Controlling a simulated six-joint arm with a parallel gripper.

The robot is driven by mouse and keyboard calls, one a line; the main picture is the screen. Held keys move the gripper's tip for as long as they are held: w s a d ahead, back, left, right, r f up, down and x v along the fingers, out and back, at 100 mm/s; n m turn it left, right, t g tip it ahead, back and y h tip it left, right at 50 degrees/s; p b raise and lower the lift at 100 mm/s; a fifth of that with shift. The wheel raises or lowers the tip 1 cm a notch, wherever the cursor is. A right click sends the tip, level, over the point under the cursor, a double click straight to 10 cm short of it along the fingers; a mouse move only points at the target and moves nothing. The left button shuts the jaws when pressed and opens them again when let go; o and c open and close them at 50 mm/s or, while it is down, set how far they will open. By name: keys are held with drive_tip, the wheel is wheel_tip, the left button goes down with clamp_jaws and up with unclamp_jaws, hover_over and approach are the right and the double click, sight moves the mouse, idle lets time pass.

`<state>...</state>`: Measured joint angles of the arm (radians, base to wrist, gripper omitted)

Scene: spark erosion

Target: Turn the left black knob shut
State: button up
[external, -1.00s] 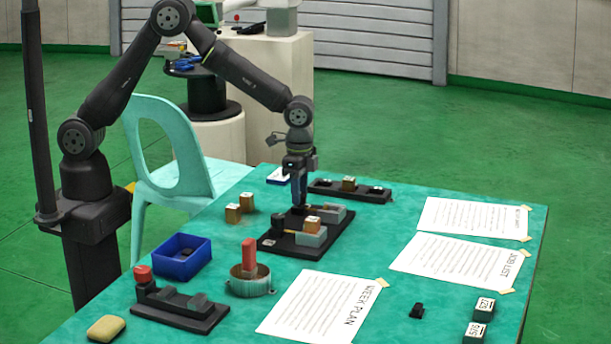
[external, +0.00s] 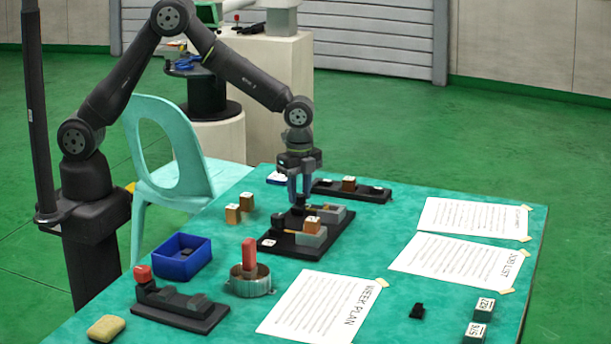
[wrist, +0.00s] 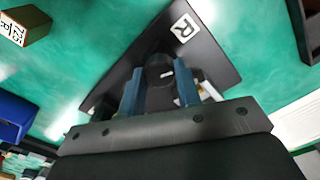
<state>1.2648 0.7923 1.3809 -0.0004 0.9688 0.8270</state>
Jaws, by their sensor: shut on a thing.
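A black plate (external: 288,249) on the green table carries two black knobs. One knob (external: 278,223) stands free at its near left, by a small white label (external: 268,243). My gripper (external: 300,195) is at the other knob, farther back and to the right. In the wrist view this knob (wrist: 158,74) sits between the two blue-grey fingers, and my gripper (wrist: 160,90) is shut on it. A white label reading R (wrist: 183,28) lies on the plate just beyond that knob. The free knob is not seen in the wrist view.
A grey block with a tan cube (external: 312,225) stands at the plate's right. A black strip (external: 365,190) lies behind. Two tan blocks (external: 240,208) and a blue bin (external: 183,260) are left, with a grey tin (external: 250,285) nearer. Paper sheets (external: 320,305) cover the right.

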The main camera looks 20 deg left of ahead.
sight(299, 194)
drive_tip(key=o, duration=1)
drive_tip(key=shift+c, duration=0.2)
wheel_tip(299, 194, up, 18)
drive_tip(key=shift+f, duration=0.25)
drive_tip(key=shift+f, duration=0.1)
wheel_tip(299, 194, down, 17)
drive_tip(key=shift+f, duration=0.15)
idle(0.6)
